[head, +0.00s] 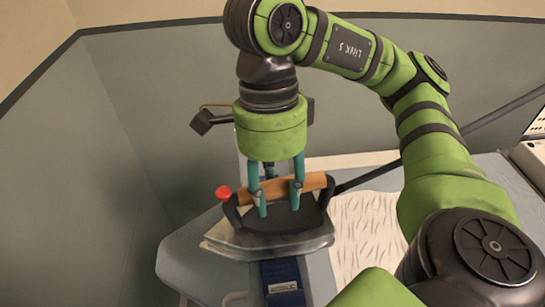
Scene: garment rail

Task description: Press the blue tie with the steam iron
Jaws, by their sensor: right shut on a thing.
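My right gripper (280,198) reaches down from above and is shut on the brown wooden handle of the steam iron (268,240). The iron has a dark body, a grey soleplate and a red knob at the left end of its handle. The blue tie (280,271) is a dark blue strip with a small pale label, lying along the board. Its near end shows in front of the iron; the iron covers the part behind. I cannot tell whether the soleplate touches the tie. My left gripper is not in view.
The grey-blue ironing board (195,262) lies under the iron, with bare room to its left. A white wrinkled cloth (365,235) lies to the right of the iron. A dark bar (500,115) slants at the right. Walls stand behind and left.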

